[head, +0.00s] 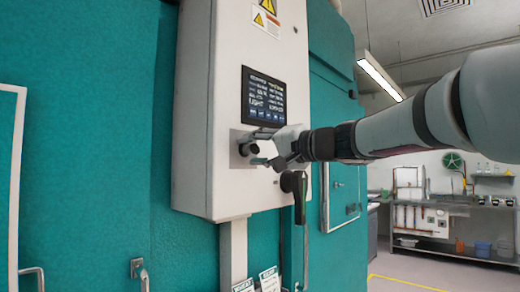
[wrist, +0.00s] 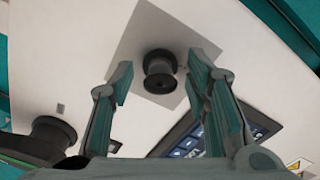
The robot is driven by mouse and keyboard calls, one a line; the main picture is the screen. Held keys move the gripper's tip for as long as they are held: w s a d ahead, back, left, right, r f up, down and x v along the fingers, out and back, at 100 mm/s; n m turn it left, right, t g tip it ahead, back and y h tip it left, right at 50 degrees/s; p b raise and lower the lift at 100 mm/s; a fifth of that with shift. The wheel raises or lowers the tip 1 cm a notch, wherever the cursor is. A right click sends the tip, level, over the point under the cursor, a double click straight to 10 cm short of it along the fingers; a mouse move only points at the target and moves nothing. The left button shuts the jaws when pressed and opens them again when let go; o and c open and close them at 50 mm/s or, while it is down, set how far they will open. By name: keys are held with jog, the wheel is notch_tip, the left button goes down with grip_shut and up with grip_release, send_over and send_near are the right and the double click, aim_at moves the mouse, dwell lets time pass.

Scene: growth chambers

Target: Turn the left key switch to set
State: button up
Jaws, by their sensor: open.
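A dark round switch (wrist: 160,72) on a square grey plate (wrist: 128,62) is on the front of a white control box (head: 215,110). In the head view the switch (head: 250,149) is just left of my gripper (head: 263,148). In the wrist view my gripper (wrist: 160,80) is open, with one finger on each side of the switch. A gap shows between the switch and both fingers. No set mark or label can be read, and which way the switch is turned is unclear. No other key switch shows.
A lit screen (head: 264,97) sits above the switch; it also shows in the wrist view (wrist: 190,140). A black handle (head: 294,183) sticks out below my gripper, close to it. Teal chamber walls (head: 105,150) stand around the box. Open floor lies at right.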

grip_shut()
jog(key=shift+m, duration=1.4)
jog(key=m, duration=0.3)
jog(key=shift+m, duration=0.3)
jog(key=m+p, duration=0.1)
jog(key=m, duration=0.4)
jog(key=shift+p, duration=0.4)
jog(key=shift+m, duration=0.4)
